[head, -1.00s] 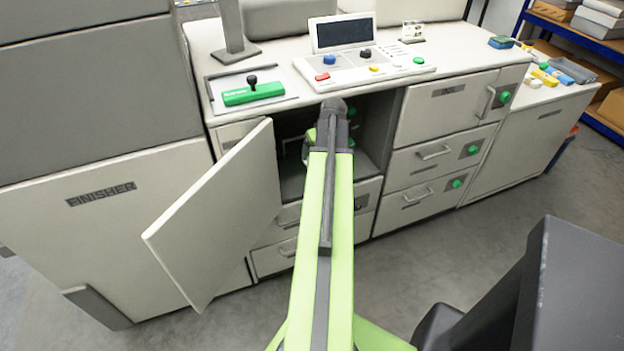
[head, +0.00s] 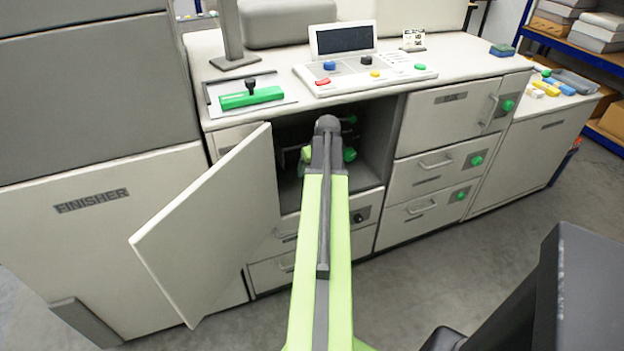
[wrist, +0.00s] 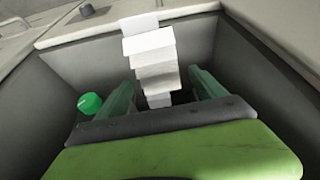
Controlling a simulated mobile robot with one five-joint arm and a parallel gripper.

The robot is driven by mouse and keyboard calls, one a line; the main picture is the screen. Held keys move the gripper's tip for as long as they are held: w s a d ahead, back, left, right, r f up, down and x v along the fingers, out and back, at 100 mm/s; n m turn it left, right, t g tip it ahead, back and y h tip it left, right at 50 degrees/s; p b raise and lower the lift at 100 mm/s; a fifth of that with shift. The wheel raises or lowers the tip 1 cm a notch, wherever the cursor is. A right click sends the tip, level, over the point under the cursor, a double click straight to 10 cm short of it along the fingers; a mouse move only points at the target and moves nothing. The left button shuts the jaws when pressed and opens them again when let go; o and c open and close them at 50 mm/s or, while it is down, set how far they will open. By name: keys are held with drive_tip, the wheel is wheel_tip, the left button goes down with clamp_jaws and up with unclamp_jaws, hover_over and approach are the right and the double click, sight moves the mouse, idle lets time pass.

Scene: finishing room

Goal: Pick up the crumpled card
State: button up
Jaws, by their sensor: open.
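The crumpled card (wrist: 152,62) is a white strip folded in zigzag pleats. In the wrist view it stands upright in the middle of a grey-walled compartment. My gripper (wrist: 162,88) is open, with one greenish finger on each side of the card's lower part. I see a gap on both sides, and the fingers are apart from the card. The card's bottom end is dark and partly hidden. In the head view my arm reaches into the open compartment (head: 376,140) under the counter; the card and fingertips are hidden there.
The open cabinet door (head: 205,225) swings out to the left of my arm. A green knob (wrist: 90,103) is at the left inside the compartment. Closed drawers (head: 435,162) stand to the right. A control panel (head: 365,72) and a green-handled tool (head: 250,97) are on the counter.

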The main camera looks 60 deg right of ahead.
drive_tip(key=shift+f, duration=0.25)
drive_tip(key=shift+c, duration=0.4)
drive_tip(key=c, duration=1.4)
drive_tip(key=shift+o, duration=0.2)
drive_tip(key=r+p, duration=0.1)
drive_tip(key=r, duration=0.1)
drive_tip(key=r+p, duration=0.2)
drive_tip(key=s+r+p, duration=0.1)
drive_tip(key=r+p, duration=0.1)
drive_tip(key=s+r+p, duration=0.5)
drive_tip(key=s+p, duration=0.1)
drive_tip(key=s, duration=0.4)
drive_tip(key=shift+s+d+r, duration=0.25)
drive_tip(key=shift+s+d, duration=0.1)
drive_tip(key=shift+d, duration=0.1)
